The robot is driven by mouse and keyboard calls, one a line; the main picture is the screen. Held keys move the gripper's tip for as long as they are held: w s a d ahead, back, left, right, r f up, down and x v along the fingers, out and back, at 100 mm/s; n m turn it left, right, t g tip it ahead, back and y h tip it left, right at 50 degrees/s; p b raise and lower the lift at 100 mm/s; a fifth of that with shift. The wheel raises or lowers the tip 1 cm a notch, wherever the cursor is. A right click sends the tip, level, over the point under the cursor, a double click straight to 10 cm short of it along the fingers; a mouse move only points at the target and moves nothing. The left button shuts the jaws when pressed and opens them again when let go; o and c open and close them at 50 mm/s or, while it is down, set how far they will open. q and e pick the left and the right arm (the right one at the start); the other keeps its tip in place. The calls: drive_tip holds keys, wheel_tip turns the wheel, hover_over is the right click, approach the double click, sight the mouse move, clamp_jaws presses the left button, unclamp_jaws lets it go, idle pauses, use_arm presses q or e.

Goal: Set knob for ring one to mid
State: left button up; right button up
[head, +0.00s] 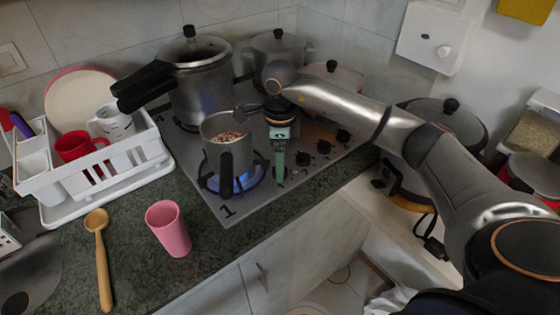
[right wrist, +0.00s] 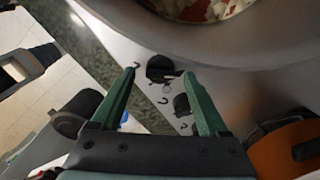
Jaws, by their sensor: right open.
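The stove (head: 240,206) has a "1" printed at its front left corner. A lit ring with blue flame (head: 243,184) burns behind that mark, under a small pot (head: 222,128). Black knobs (head: 302,158) run along the stove's right front edge. My right gripper (head: 280,174) points down over the near end of this row and hides part of it. In the right wrist view its green fingers (right wrist: 160,88) are open and empty. A black knob (right wrist: 160,68) shows between and beyond the fingertips, and another knob (right wrist: 181,104) lies nearer the right finger. Contact cannot be told.
A pressure cooker (head: 203,85) and other lidded pots stand behind the ring. My right arm reaches across the stove's right side. A pink cup (head: 168,229), wooden spoon (head: 101,258) and white dish rack (head: 140,168) are at left. The counter's front edge is clear.

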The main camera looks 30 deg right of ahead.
drive_tip(key=shift+f, duration=0.5)
clamp_jaws()
idle(0.3)
